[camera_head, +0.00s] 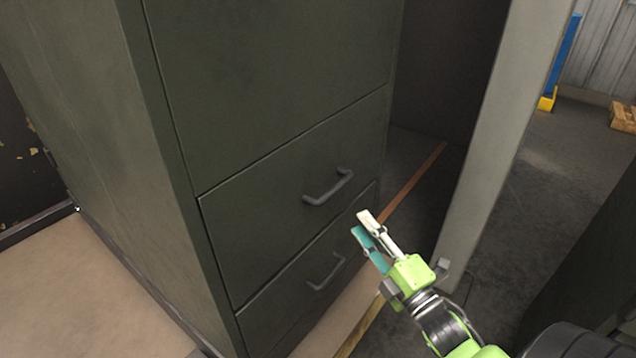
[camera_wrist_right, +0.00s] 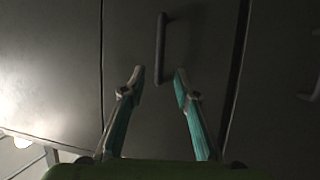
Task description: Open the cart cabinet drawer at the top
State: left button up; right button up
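A dark green cabinet (camera_head: 160,130) fills the left and middle of the head view. Its upper handled drawer (camera_head: 250,225) has a grey bar handle (camera_head: 328,187) and looks shut. The lower drawer (camera_head: 268,312) has a similar handle (camera_head: 326,272) and also looks shut. My right gripper (camera_head: 361,224) is open and empty, in front of the cabinet to the right of the handles. In the right wrist view my gripper's fingertips (camera_wrist_right: 158,74) are spread, with a handle (camera_wrist_right: 161,48) ahead between them. They do not visibly grip it. My left gripper is not in view.
A large plain panel (camera_head: 270,60) lies above the handled drawers. A pale upright post (camera_head: 505,130) stands right of my right gripper. Grey floor (camera_head: 530,190) is open beyond it. A wooden pallet (camera_head: 623,116) lies far right.

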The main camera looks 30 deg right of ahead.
aim_at(335, 186)
jog(key=w, duration=0.4)
jog(key=w+r+p, duration=0.1)
jog(key=w, duration=0.3)
jog(key=w+r+p, duration=0.1)
jog(key=w, duration=0.4)
jog(key=shift+r, duration=0.1)
jog(key=shift+d, duration=0.1)
grip_shut()
